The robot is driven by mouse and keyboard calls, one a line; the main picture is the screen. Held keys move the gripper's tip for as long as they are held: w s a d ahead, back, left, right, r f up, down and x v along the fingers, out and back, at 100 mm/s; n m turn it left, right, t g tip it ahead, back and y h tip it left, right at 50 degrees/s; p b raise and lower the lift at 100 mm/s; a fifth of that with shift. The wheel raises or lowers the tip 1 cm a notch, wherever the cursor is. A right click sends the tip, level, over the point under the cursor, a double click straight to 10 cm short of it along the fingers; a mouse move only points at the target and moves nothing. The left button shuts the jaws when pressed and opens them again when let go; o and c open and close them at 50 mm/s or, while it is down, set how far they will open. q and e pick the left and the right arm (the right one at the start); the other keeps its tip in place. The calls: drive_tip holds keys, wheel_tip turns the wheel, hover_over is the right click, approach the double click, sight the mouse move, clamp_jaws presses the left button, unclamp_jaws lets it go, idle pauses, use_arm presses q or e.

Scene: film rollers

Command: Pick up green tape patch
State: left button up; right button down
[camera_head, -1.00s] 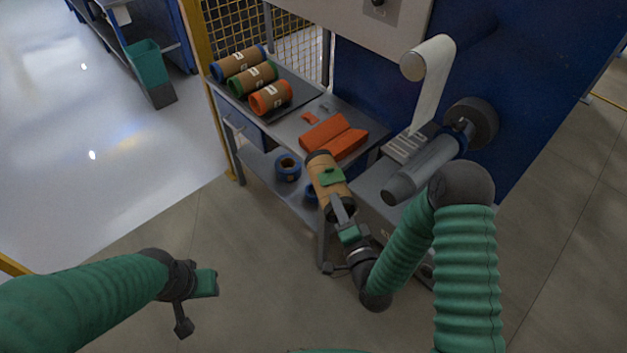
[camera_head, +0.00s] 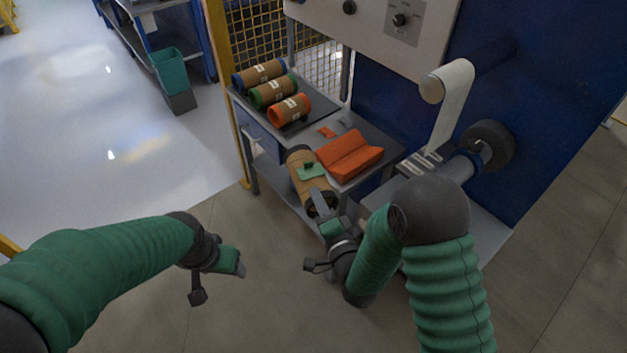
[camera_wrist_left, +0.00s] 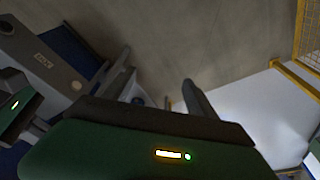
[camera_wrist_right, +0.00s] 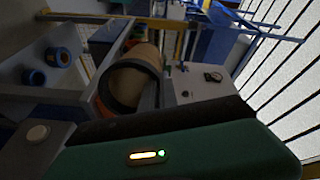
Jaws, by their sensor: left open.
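A green tape patch (camera_head: 312,172) lies on the upper side of a brown cardboard roll (camera_head: 300,187) in the head view, with a small dark green piece on it. My right gripper (camera_head: 321,204) is shut on the near end of this roll and holds it tilted in front of the table edge. In the right wrist view the open end of the roll (camera_wrist_right: 132,82) shows, with a finger at its rim; the patch is not visible there. My left gripper (camera_head: 240,264) is open and empty, lower left of the roll and apart from it.
A grey table (camera_head: 375,130) carries an orange block (camera_head: 350,155), a small orange patch (camera_head: 326,132) and a dark tray (camera_head: 318,115) with three rolls. A machine with a grey roller (camera_head: 462,168) and white film (camera_head: 447,100) stands right. The floor near my left gripper is clear.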

use_arm(q)
drive_tip(key=w+d+r+m+h, duration=0.1)
drive_tip(key=w+d+r+m, duration=0.25)
drive_tip(key=w, duration=0.45)
drive_tip(key=w+d+r+m+h, duration=0.1)
drive_tip(key=w+d+r+m, duration=0.25)
drive_tip(key=w, duration=0.45)
drive_tip(key=m+g+h, duration=0.1)
drive_tip(key=m+h, duration=0.1)
drive_tip(key=m, duration=0.4)
approach(311, 169)
drive_tip(key=x, duration=0.7)
drive_tip(key=shift+f, duration=0.15)
drive_tip(key=c, duration=1.4)
